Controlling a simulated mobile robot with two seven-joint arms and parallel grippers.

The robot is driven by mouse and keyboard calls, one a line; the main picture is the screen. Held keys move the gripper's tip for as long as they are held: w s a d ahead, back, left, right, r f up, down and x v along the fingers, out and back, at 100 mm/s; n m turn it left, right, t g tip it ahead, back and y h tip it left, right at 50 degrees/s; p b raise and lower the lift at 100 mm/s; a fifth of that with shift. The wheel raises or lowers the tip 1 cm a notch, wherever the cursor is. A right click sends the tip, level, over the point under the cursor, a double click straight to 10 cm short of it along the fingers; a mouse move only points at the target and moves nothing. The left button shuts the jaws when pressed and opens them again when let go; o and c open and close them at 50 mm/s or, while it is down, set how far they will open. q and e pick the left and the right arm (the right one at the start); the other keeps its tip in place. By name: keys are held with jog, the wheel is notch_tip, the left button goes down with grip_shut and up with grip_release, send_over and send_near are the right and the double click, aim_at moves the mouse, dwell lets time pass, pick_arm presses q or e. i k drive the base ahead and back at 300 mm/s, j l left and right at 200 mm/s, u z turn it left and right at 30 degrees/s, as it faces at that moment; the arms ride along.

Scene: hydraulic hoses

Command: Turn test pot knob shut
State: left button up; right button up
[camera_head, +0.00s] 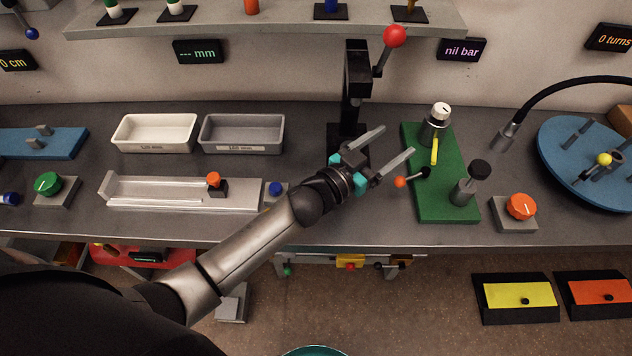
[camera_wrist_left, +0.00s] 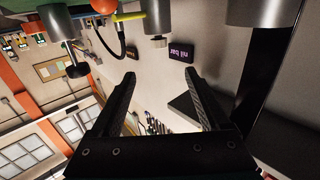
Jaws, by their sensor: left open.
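A green board (camera_head: 440,200) on the bench carries two metal pots. The rear pot has a white knob (camera_head: 441,109) with a dark mark and a yellow lever (camera_head: 435,150); the front pot has a black knob (camera_head: 480,169). I cannot tell which is the test pot. My left gripper (camera_head: 398,140) is open and empty, left of the board and apart from both knobs. In the left wrist view, the black knob (camera_wrist_left: 77,70) and the white knob (camera_wrist_left: 158,42) show beyond the open fingers (camera_wrist_left: 160,78). My right gripper is not in view.
A black stand with a red-ball lever (camera_head: 394,36) rises behind my left gripper. A small orange ball (camera_head: 400,182) on a black-tipped rod lies close to the fingers. An orange knob (camera_head: 521,206) and a blue turntable (camera_head: 560,140) are at right. Two trays (camera_head: 241,148) stand left.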

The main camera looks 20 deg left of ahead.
aim_at(440, 111)
jog(key=k+j, duration=0.25)
jog(key=i+l+z, duration=0.1)
jog(key=l, duration=0.3)
jog(key=i+l+z, duration=0.15)
jog(key=l, duration=0.2)
jog(key=i+l+z, duration=0.1)
jog(key=l, duration=0.25)
jog(key=i+l+z, duration=0.1)
jog(key=i+l, duration=0.15)
jog(key=l, duration=0.1)
